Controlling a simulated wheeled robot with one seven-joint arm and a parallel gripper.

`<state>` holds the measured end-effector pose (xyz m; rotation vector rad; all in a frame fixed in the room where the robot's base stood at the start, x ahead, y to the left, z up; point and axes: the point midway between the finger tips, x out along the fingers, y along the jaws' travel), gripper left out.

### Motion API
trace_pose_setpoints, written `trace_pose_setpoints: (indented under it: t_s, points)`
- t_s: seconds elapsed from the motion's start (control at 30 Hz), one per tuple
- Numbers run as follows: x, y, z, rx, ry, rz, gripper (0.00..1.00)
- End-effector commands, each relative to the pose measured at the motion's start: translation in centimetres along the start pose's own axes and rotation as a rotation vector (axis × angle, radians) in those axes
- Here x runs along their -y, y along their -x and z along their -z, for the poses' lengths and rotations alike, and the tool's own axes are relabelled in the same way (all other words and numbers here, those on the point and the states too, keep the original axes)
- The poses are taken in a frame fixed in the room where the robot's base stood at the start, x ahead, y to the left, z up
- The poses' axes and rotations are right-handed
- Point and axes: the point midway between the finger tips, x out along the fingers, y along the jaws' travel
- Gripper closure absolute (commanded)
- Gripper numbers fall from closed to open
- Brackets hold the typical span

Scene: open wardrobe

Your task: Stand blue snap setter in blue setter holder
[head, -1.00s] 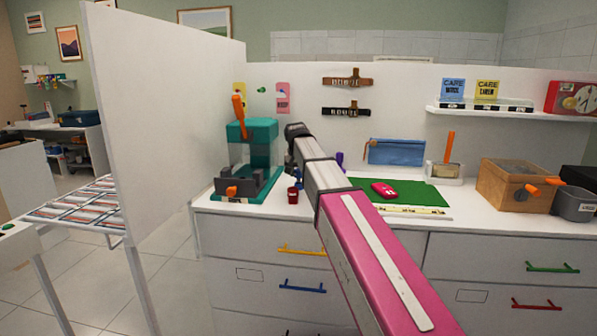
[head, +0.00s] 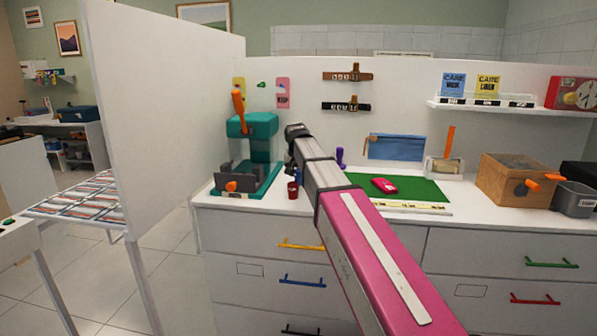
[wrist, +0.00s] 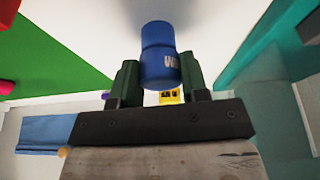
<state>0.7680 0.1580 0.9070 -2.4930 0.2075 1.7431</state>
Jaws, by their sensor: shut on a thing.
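The blue snap setter (wrist: 158,65), a blue cylinder with white lettering partly visible, is between the two dark green fingers of my gripper (wrist: 160,88) in the wrist view. My gripper is shut on it. In the head view my gripper is hidden behind my arm; a small blue piece (head: 298,175) shows beside the arm, above the counter near the teal press. I cannot make out the blue setter holder for certain in either view.
The teal press (head: 252,135) with orange handles stands left of my arm. A small red cup (head: 293,190) is near the counter's front edge. A purple upright piece (head: 340,156), a green mat (head: 425,189) and a wooden box (head: 503,181) lie to the right.

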Motion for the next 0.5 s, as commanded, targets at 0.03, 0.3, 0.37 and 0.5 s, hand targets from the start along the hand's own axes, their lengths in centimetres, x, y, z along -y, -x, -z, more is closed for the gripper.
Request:
trace_pose_setpoints:
  t_s: [0.03,0.3,0.37,0.5]
  points:
    - [-0.01,-0.11,-0.05,0.0,0.0,0.0,0.87]
    - [0.0,-0.24,-0.09,0.0,0.0,0.0,0.29]
    - [0.0,-0.24,-0.09,0.0,0.0,0.0,0.29]
    - [0.0,-0.16,-0.09,0.0,0.0,0.0,0.29]
